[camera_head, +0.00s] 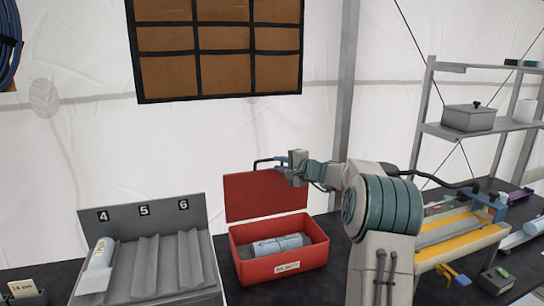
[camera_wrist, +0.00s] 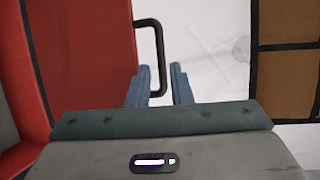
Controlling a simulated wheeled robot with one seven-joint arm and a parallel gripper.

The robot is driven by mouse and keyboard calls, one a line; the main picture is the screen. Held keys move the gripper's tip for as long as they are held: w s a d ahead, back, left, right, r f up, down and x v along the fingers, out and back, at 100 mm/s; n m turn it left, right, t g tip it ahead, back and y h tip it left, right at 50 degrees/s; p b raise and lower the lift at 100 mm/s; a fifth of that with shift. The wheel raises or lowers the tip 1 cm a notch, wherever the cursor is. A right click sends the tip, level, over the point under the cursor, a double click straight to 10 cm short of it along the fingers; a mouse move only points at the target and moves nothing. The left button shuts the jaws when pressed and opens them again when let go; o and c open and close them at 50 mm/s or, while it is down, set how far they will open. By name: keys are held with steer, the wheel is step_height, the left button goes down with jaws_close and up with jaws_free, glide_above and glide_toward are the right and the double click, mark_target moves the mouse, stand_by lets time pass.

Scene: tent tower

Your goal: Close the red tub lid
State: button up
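The red tub (camera_head: 282,272) stands on the dark bench with a white label on its front. Its red lid (camera_head: 262,198) stands open, roughly upright at the tub's back edge. A dark handle (camera_head: 264,162) sticks up at the lid's top edge. A grey rolled item (camera_head: 276,245) lies inside the tub. My gripper (camera_head: 283,161) is at the lid's top right. In the wrist view, my gripper (camera_wrist: 160,88) has its two blue fingers apart, with the end of the dark handle (camera_wrist: 158,55) between them and the red lid (camera_wrist: 92,55) to the left. Contact with the handle cannot be told.
A grey slotted rack (camera_head: 150,262) marked 4, 5, 6 stands left of the tub, holding a white cylinder (camera_head: 99,255). A grey and yellow tray (camera_head: 455,240) and a metal shelf (camera_head: 475,130) are at the right. A brown panel (camera_head: 220,50) hangs above the bench.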

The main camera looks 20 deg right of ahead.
mark_target(267, 160)
steer(key=p+x, duration=0.2)
steer(key=x, duration=0.5)
steer(key=shift+w+p, duration=0.1)
steer(key=shift+p, duration=0.3)
